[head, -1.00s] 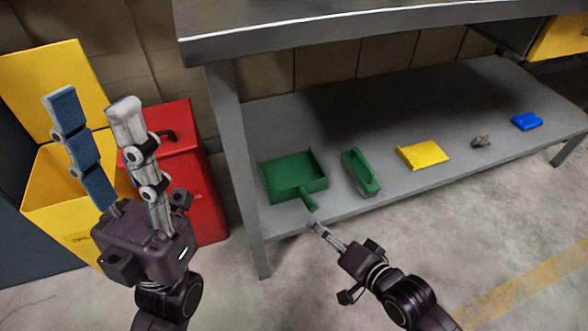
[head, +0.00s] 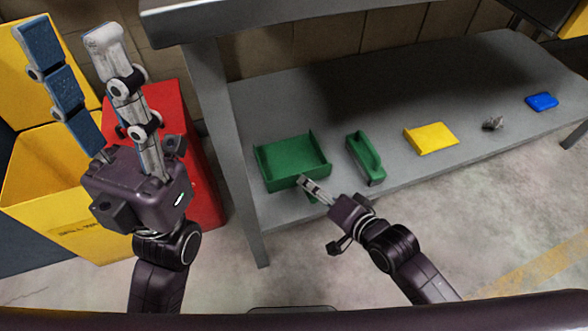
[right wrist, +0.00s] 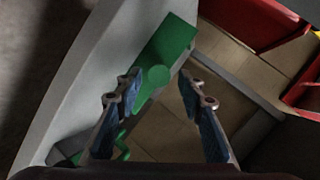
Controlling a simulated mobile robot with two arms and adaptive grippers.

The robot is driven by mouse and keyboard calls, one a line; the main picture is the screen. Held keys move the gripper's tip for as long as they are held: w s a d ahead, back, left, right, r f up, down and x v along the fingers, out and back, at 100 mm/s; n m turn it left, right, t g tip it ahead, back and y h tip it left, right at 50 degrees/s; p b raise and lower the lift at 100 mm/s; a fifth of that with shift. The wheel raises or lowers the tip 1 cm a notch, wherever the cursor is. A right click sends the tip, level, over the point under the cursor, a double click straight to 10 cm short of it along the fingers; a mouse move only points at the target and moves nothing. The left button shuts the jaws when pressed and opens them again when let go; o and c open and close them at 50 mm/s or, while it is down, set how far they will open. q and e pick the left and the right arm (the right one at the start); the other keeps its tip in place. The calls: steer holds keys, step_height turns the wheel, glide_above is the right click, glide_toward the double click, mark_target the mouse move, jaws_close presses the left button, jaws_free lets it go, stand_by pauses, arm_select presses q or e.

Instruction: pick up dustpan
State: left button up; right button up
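The green dustpan (head: 292,160) lies on the lower shelf near its left end, with its handle toward the front edge. My right gripper (head: 308,187) is at the dustpan's front, its fingers over the handle, which they mostly hide in the head view. In the right wrist view the fingers are apart, and the round end of the dustpan's handle (right wrist: 158,76) shows between them. I see no contact with either finger. The dustpan body (right wrist: 172,42) is beyond. My left gripper (head: 67,34) is raised at the left, open and empty, away from the dustpan.
A green brush (head: 365,158) lies just right of the dustpan on the grey shelf (head: 430,105). Further right are a yellow item (head: 431,137), a small grey object (head: 492,123) and a blue item (head: 542,101). A table leg (head: 236,170) and red bin (head: 200,190) stand left.

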steer(key=shift+b+x, duration=0.85)
steer(key=shift+x, duration=0.9)
steer(key=shift+d, duration=0.1)
jaws_close()
